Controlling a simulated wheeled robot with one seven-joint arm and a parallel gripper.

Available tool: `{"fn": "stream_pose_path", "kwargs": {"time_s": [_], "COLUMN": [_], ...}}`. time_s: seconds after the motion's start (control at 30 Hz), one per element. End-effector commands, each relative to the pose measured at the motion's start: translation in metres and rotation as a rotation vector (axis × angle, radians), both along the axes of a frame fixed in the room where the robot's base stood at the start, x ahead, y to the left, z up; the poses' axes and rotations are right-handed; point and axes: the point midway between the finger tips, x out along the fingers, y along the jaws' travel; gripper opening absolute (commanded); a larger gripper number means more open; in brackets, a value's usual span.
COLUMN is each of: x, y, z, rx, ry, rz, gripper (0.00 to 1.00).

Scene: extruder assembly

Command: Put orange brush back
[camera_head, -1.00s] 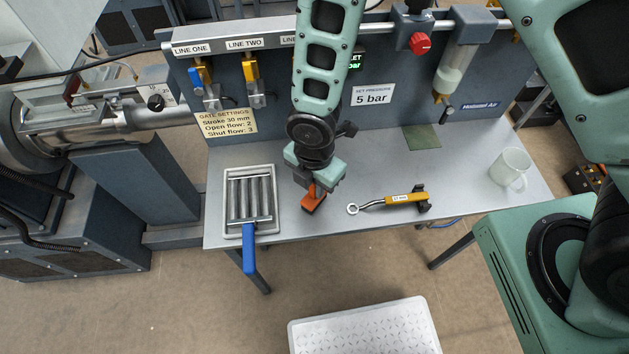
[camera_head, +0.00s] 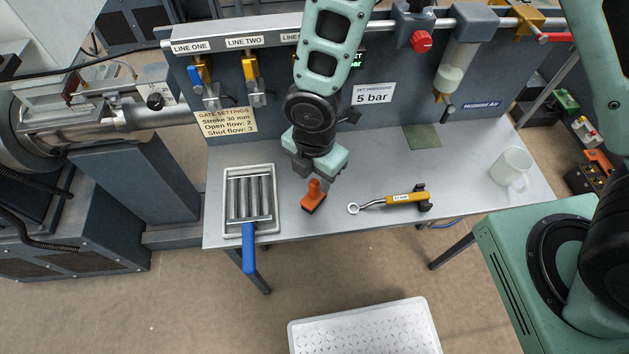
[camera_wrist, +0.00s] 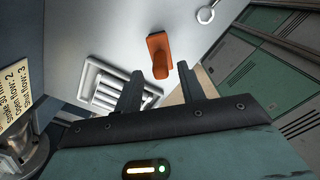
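The orange brush (camera_head: 313,195) stands on the grey table, between the tray on its left and the wrench on its right. In the wrist view the brush (camera_wrist: 159,54) lies beyond my fingertips, apart from them. My gripper (camera_head: 303,174) is above and just behind the brush in the head view. In the wrist view my gripper (camera_wrist: 160,75) shows its two fingers spread apart with nothing between them.
A grey tray (camera_head: 275,187) holds a roller grid with a blue handle (camera_head: 249,248). A yellow-handled wrench (camera_head: 400,198) lies to the right. A white mug (camera_head: 510,167) stands at the table's right end. A panel with valves (camera_head: 285,95) rises behind. The table between wrench and mug is clear.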

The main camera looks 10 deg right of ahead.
Motion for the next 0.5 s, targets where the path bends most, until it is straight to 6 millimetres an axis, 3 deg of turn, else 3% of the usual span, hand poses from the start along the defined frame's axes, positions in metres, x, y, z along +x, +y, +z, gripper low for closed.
{"fn": "stream_pose_path", "kwargs": {"time_s": [0.3, 0.5], "x": [0.001, 0.0], "y": [0.0, 0.0], "z": [0.064, 0.084], "rx": [0.003, 0.001], "ry": [-0.004, -0.001], "rz": [-0.002, 0.0], "gripper": [0.4, 0.4]}}
